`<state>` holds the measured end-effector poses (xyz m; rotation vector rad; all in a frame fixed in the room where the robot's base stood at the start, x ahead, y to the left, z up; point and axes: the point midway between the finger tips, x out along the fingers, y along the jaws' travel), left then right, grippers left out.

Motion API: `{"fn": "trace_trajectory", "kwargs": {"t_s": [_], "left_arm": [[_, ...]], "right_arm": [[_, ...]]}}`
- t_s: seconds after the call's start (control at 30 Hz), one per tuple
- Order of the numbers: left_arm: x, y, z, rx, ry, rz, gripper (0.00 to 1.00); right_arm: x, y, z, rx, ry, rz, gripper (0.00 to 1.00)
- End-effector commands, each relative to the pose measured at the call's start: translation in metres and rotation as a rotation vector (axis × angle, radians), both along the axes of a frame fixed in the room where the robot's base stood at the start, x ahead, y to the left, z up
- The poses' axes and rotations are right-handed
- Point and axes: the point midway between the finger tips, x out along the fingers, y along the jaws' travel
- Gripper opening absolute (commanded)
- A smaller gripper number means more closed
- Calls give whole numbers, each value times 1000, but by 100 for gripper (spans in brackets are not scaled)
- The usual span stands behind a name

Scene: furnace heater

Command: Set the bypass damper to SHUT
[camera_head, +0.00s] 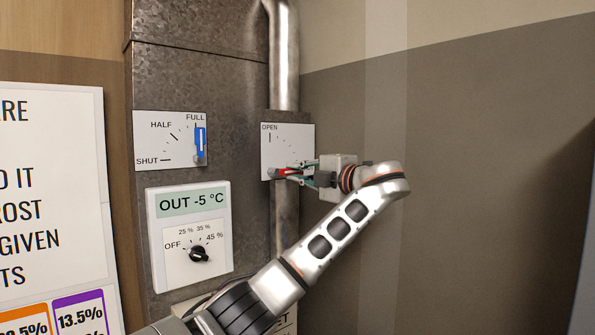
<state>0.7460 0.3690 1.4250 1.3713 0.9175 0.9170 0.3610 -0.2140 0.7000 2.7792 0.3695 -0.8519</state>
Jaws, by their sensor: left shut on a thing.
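A white plate (296,142) on the metal duct at the right carries the word OPEN at its upper left and an arc of tick marks. A red lever (288,171) lies nearly level across its lower part, away from the OPEN mark. My left gripper (297,173) is shut on the red lever, its fingers reaching in from the right. The gripper covers the right lower part of this plate, so any label there is hidden. My right gripper is not in view.
A blue lever (200,141) on another plate (150,128), marked SHUT, HALF and FULL, points up to FULL. Below it is a control panel (160,262) reading OUT -5 °C with a black knob (198,254). A poster (50,200) hangs left. The wall right is bare.

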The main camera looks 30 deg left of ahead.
Motion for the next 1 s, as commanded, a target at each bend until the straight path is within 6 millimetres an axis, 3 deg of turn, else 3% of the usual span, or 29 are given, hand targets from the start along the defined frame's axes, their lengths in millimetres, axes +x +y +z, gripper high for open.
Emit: {"fn": "trace_trajectory", "kwargs": {"t_s": [0.47,0.5,0.53,0.57,1.0], "left_arm": [[0,-1,-2,5,17,-3,0],[0,-1,-2,5,17,-3,18],[0,-1,-2,5,17,-3,26],[-1,-1,-2,5,16,-3,28],[-3,-9,-1,4,13,-4,28]], "right_arm": [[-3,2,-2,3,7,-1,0],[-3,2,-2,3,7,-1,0],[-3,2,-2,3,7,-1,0],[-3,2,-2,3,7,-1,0],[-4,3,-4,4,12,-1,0]]}}
